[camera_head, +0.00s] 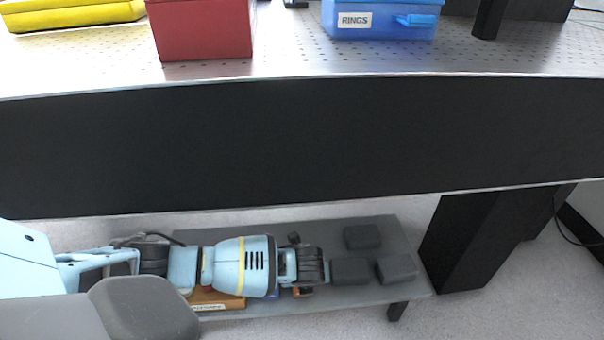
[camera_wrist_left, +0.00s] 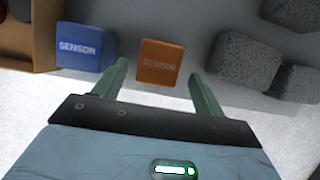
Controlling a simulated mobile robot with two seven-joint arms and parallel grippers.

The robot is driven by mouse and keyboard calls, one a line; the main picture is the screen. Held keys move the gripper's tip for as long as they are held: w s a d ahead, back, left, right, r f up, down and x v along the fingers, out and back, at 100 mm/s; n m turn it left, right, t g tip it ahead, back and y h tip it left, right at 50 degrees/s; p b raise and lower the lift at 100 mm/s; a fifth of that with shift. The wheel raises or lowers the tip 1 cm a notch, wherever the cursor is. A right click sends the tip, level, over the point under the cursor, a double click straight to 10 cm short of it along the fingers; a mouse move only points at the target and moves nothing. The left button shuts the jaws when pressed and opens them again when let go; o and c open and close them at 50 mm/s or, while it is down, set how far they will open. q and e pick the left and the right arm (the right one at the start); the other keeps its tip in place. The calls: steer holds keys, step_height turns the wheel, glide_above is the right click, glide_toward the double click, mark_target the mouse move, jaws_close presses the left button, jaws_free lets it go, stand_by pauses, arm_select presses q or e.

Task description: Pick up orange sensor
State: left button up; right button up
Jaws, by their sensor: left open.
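The orange sensor (camera_wrist_left: 161,62) is a small block on the grey low shelf, seen in the left wrist view. My left gripper (camera_wrist_left: 158,70) is open, its two green fingers on either side of the sensor's near end, with a gap at each side. Whether the fingers reach down to its height I cannot tell. In the head view my left arm reaches in under the table, and its gripper (camera_head: 313,267) mostly hides the sensor. A blue block labelled SENSOR (camera_wrist_left: 84,47) lies just left of the left finger. My right gripper is not in view.
Several dark grey blocks (camera_wrist_left: 249,61) lie right of the gripper on the low shelf (camera_head: 350,299). An orange-brown box (camera_head: 219,302) is partly under my arm. The table's black front panel (camera_head: 300,140) hangs above; a dark leg (camera_head: 465,240) stands at right.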

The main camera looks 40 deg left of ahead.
arm_select(q)
steer(key=b+x, duration=0.2)
steer(key=x, duration=0.2)
steer(key=shift+s+a, duration=0.1)
steer(key=shift+s, duration=0.05)
steer(key=shift+a+f+b, duration=0.15)
steer(key=shift+f+b, duration=0.25)
steer(key=shift+r, duration=0.15)
steer(key=c, duration=1.1)
steer(key=shift+c, duration=0.4)
